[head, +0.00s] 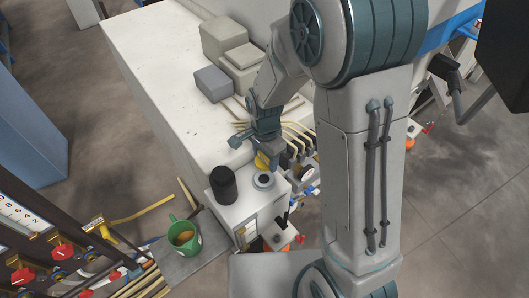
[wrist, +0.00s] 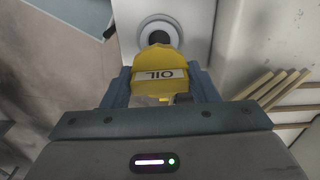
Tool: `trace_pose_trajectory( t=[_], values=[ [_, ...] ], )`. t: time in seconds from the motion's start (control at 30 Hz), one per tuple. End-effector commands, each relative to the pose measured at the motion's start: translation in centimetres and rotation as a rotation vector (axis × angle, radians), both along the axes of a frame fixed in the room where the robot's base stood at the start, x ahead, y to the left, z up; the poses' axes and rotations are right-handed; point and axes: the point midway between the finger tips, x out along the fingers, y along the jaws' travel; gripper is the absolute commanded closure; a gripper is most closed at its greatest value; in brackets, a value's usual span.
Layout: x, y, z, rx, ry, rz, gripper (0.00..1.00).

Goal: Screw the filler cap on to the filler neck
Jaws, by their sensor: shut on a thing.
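The filler cap is yellow with an "OIL" label (wrist: 160,68). In the wrist view it sits between the two fingers of my gripper (wrist: 158,88), which is shut on it. The cap also shows in the head view (head: 262,161), just below my gripper (head: 262,150). The filler neck is a pale ring with a dark opening (head: 264,180) on top of a white box. In the wrist view the neck (wrist: 159,27) lies just beyond the cap, which partly covers it. The cap appears apart from the neck.
A black cylinder (head: 223,184) stands left of the neck on the white box (head: 238,213). A green mug (head: 184,236) is on a grey shelf (head: 190,265) lower left. Yellow pipes (head: 298,134) run right of my gripper. Grey blocks (head: 225,65) lie on the large white housing.

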Motion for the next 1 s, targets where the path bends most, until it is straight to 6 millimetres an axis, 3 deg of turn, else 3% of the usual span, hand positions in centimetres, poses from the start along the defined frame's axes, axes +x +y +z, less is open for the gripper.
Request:
trace_pose_trajectory(
  t=[0.57,1.0],
  values=[
    [-0.5,0.5,0.4,0.001,-0.002,-0.048,0.69],
    [-0.5,0.4,-3.0,0.000,-0.001,-0.047,0.69]
  ],
)
